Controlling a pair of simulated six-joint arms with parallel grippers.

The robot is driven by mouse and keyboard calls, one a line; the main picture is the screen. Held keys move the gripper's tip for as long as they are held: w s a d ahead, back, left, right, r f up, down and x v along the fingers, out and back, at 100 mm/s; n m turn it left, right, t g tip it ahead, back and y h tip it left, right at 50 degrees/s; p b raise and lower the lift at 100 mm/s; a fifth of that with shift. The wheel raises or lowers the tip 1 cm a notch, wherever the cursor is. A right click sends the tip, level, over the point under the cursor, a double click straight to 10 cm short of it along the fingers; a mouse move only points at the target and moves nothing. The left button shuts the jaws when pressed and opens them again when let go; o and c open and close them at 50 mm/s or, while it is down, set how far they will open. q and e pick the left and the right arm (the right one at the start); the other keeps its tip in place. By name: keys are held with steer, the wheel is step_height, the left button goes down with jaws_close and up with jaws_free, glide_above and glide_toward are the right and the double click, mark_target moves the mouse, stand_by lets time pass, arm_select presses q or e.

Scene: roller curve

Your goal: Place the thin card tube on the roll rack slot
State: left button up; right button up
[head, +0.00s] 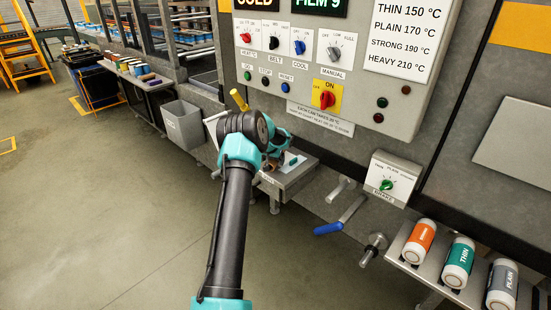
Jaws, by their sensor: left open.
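A tube with a teal label reading THIN (459,262) stands tilted on a grey rack (395,248) at the lower right. It sits between an orange-labelled tube (419,242) and a grey tube labelled PLAIN (502,284). My left gripper (273,163) is open, partly hidden behind my dark and teal wrist, over a small metal shelf on the machine's front. It is well to the left of the THIN tube. Whether anything lies between its fingers is hidden. My right gripper is not in view.
The control panel (345,95) is above my wrist. A brake knob box (391,180), a blue-handled lever (328,229) and a metal spindle (373,249) stick out between my left gripper and the rack. A grey bin (184,127) stands left.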

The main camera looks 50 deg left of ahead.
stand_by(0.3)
arm_select(q)
steer(key=c, duration=1.1)
steer(key=shift+r, duration=0.1)
steer(key=shift+r, duration=0.45)
step_height(320, 180, up, 3)
steer(key=shift+f, duration=0.1)
steer(key=s+d+r, duration=0.1)
steer(key=s+d, duration=0.9)
steer(key=d, duration=0.2)
steer(key=shift+d, duration=0.3)
steer(key=shift+r, duration=0.1)
